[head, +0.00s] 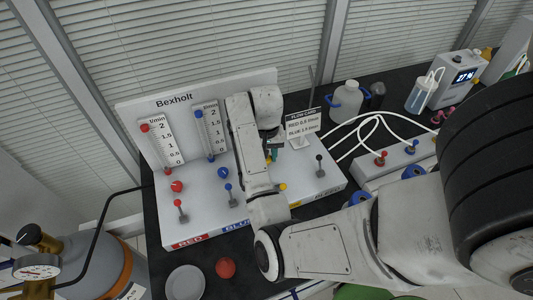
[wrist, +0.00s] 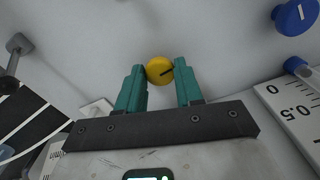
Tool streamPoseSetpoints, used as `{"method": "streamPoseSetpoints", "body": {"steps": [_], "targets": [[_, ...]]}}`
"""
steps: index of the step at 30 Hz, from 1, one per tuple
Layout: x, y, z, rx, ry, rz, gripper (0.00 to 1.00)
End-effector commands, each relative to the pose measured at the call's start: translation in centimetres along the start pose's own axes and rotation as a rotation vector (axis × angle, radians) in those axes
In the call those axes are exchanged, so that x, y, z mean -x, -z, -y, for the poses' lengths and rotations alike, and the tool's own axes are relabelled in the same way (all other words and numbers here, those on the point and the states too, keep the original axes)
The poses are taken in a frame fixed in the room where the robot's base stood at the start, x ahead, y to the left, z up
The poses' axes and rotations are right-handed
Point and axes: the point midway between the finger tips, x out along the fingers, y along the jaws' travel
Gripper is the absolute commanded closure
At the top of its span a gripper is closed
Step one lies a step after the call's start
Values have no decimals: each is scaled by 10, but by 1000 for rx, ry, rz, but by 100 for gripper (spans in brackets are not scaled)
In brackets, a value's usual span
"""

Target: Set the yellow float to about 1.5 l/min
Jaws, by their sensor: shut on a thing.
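My gripper is shut on the yellow knob (wrist: 159,70) on the white panel; in the wrist view its two teal fingers (wrist: 160,85) sit on either side of it. The knob's dark pointer line slants up to the right. In the head view my gripper (head: 272,154) is largely behind my arm, with only bits of teal showing. The yellow float and its scale are hidden by my arm in the head view and out of the wrist view, so I cannot read its level.
The panel (head: 255,88) also carries a red float (head: 145,128), a blue float (head: 198,114), a red knob (head: 177,186) and a blue knob (head: 223,173). A flow card (head: 303,122) stands right of my gripper. Levers (head: 320,160) stick up along the panel's front.

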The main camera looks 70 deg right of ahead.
Motion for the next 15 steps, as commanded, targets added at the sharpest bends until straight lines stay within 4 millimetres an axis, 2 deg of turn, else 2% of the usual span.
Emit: {"method": "streamPoseSetpoints", "body": {"steps": [15], "targets": [[1,1,0,489,0,-4,95]]}}
